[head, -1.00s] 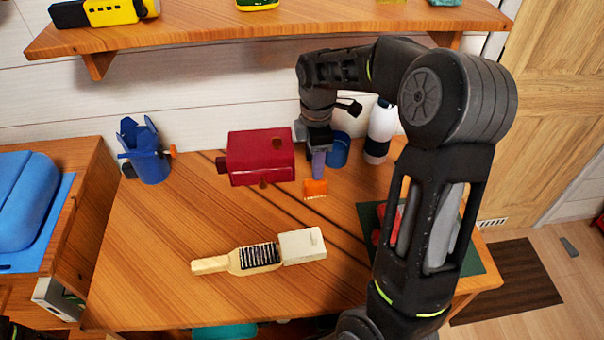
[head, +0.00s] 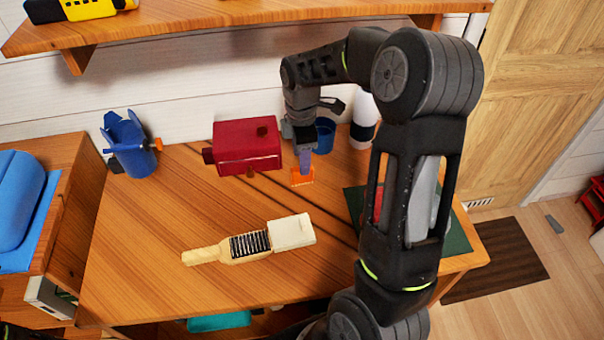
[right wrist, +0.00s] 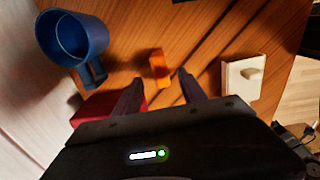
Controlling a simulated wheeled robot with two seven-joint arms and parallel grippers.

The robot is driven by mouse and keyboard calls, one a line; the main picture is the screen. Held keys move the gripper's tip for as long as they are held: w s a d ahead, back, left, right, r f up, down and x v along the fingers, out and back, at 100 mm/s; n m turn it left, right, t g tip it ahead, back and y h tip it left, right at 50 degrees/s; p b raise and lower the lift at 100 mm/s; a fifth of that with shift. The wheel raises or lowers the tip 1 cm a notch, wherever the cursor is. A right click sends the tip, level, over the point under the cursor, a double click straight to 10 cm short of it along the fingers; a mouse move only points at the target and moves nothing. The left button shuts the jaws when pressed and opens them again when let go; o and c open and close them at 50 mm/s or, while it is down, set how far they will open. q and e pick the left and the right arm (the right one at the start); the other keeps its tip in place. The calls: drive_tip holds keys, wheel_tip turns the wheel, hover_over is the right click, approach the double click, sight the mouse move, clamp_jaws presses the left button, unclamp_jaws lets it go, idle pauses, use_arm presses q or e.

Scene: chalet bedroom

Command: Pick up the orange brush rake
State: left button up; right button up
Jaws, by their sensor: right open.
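The orange brush rake (head: 302,178) is a small orange piece with a toothed lower edge, near the back middle of the wooden desk. It also shows in the right wrist view (right wrist: 159,67), ahead of the fingertips and roughly between their lines. My right gripper (head: 305,166) points down just above the rake in the head view, its fingers overlapping the rake's top edge. In the right wrist view the two fingers (right wrist: 161,87) are apart with nothing held between them. Whether a finger touches the rake I cannot tell. My left gripper is out of view.
A red box (head: 247,147) stands just left of the gripper, a blue mug (head: 325,135) behind it to the right, then a white bottle (head: 364,125). A cream brush with a pale block (head: 291,232) lies in front. A shelf (head: 200,28) hangs above. The desk's front left is clear.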

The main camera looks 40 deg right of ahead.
wheel_tip(320, 180, down, 5)
drive_tip(key=shift+r+p, duration=0.15)
drive_tip(key=shift+p, duration=0.35)
drive_tip(key=shift+c, duration=0.4)
clamp_jaws()
